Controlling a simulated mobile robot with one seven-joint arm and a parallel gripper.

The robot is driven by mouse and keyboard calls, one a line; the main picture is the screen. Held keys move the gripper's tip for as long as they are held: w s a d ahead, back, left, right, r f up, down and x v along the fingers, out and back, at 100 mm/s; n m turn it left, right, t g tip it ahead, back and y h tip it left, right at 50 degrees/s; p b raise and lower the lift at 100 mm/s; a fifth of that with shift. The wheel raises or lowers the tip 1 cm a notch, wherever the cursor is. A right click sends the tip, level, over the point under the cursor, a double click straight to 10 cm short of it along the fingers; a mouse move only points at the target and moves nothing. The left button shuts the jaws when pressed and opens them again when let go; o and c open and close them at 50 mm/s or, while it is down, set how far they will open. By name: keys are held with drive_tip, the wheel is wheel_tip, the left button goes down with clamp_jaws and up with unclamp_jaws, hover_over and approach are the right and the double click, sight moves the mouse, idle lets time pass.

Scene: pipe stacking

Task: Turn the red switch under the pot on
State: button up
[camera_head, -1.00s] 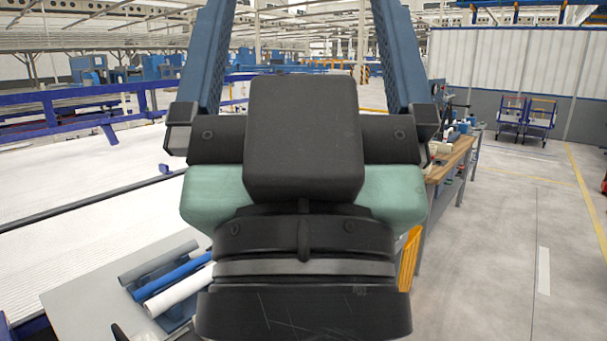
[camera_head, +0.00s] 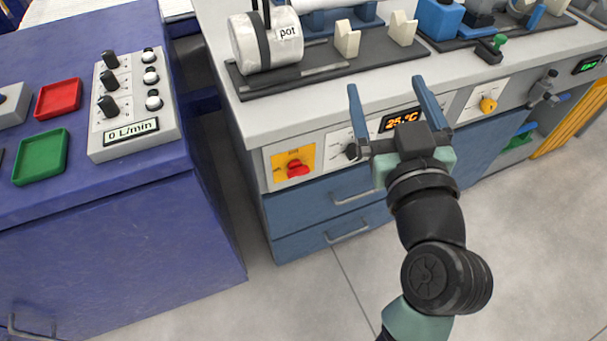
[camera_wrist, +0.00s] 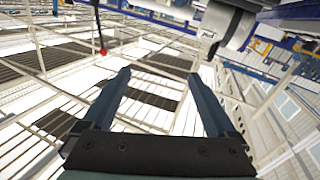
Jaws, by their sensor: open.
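The red switch (camera_head: 296,168) sits on a yellow plate at the left end of the bench's front panel. The white pot (camera_head: 265,42), labelled "pot", lies on a dark base on the bench top above it. Part of the pot also shows at the top of the wrist view (camera_wrist: 229,24). My gripper (camera_head: 385,86) is open and empty, to the right of the switch and apart from it, with its blue fingers pointing up past the panel. In the wrist view the open fingers (camera_wrist: 158,76) point toward the ceiling structure; the switch is not seen there.
A temperature display (camera_head: 402,120) and a black knob are partly behind my gripper. A yellow knob (camera_head: 488,104) is farther right. Drawer handles (camera_head: 350,197) project below the switch. A blue cabinet (camera_head: 120,235) with a control box stands left across a narrow gap. Floor in front is clear.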

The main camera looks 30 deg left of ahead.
drive_tip(key=s+a+f+n+g+y+b, duration=0.15)
drive_tip(key=f+b, duration=0.25)
drive_tip(key=f, duration=0.5)
drive_tip(key=s+a+f+g+y+b, duration=0.15)
drive_tip(key=f+b, duration=0.25)
drive_tip(key=f, duration=0.5)
drive_tip(key=g+y+b, duration=0.1)
drive_tip(key=b, duration=0.4)
approach(300, 175)
drive_tip(key=shift+n, duration=0.35)
drive_tip(key=b+x, duration=0.1)
drive_tip(key=x, duration=0.8)
drive_tip(key=shift+a, duration=0.1)
drive_tip(key=c, duration=1.4)
drive_tip(key=shift+o, duration=0.2)
